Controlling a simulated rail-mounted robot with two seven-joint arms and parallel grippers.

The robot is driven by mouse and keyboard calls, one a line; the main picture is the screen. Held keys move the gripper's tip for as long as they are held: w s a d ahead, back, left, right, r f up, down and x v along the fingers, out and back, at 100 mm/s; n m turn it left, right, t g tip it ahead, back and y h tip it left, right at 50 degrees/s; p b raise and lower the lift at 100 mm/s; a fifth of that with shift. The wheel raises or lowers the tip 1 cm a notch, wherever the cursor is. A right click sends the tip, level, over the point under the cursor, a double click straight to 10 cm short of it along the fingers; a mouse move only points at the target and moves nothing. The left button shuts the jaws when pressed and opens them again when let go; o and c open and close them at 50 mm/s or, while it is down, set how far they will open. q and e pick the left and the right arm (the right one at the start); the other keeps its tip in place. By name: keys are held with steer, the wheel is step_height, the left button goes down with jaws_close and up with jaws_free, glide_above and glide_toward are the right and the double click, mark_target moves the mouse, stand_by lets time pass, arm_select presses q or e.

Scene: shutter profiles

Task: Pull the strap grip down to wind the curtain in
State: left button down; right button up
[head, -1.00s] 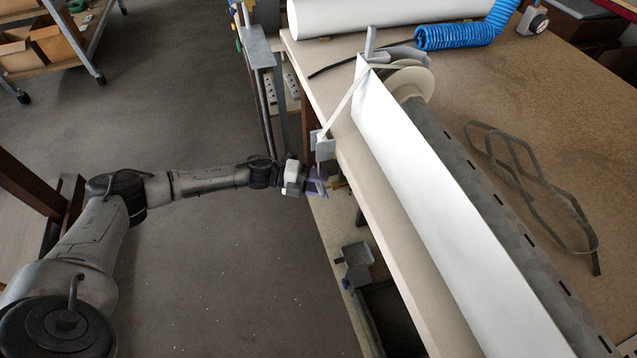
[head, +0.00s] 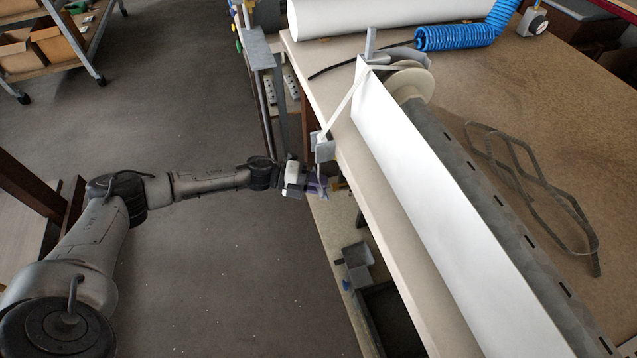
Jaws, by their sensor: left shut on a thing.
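The white curtain (head: 440,215) hangs as a long pale sheet along the roller tube (head: 480,190) at the table's edge. A pale strap (head: 350,100) runs from the flanged pulley (head: 410,82) down to a grey guide bracket (head: 325,150) at the table's front edge. My left gripper (head: 320,186) is just below this bracket, beside the table edge. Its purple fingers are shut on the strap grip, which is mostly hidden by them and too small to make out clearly. My right gripper is out of view.
A blue coiled hose (head: 455,37) and a white roll (head: 385,15) lie at the table's back. A looped grey strip (head: 535,190) lies on the tabletop. The floor left of the table is clear.

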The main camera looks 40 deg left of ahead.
arm_select(q)
step_height(320, 180, down, 21)
steer(key=b, duration=1.1)
steer(key=shift+r+b, duration=0.15)
steer(key=shift+b, duration=0.15)
steer(key=c, duration=1.1)
jaws_free()
steer(key=shift+o, duration=0.2)
steer(key=shift+a+r, duration=0.1)
steer(key=p+v, duration=0.4)
steer(key=v, duration=0.9)
steer(key=shift+s+a+p, duration=0.2)
steer(key=shift+s+p, duration=0.1)
steer(key=shift+r, duration=0.1)
